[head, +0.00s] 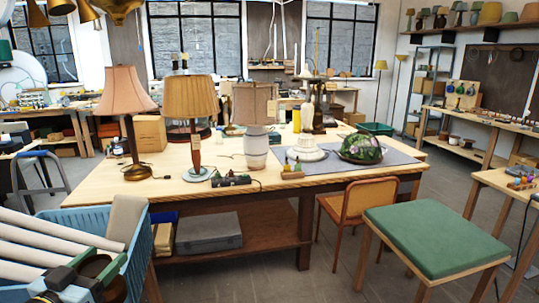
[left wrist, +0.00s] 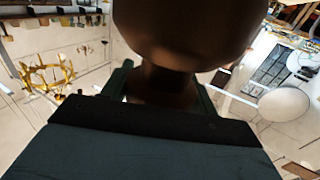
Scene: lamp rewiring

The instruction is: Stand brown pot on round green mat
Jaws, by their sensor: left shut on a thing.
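My left gripper (head: 88,270) is at the lower left of the head view, in front of the blue crate. It is shut on the brown pot (head: 95,267), which looks dark and small there. In the left wrist view the brown pot (left wrist: 185,32) fills the top middle, with a wide rounded part and a narrower part between the green fingers (left wrist: 160,88). The pot's far side is hidden. I cannot make out a round green mat in either view. My right gripper is not in view.
The blue crate (head: 160,243) holds pale rolls (head: 45,235). A chair (head: 365,200) and a green-topped bench (head: 435,238) stand at the front right.

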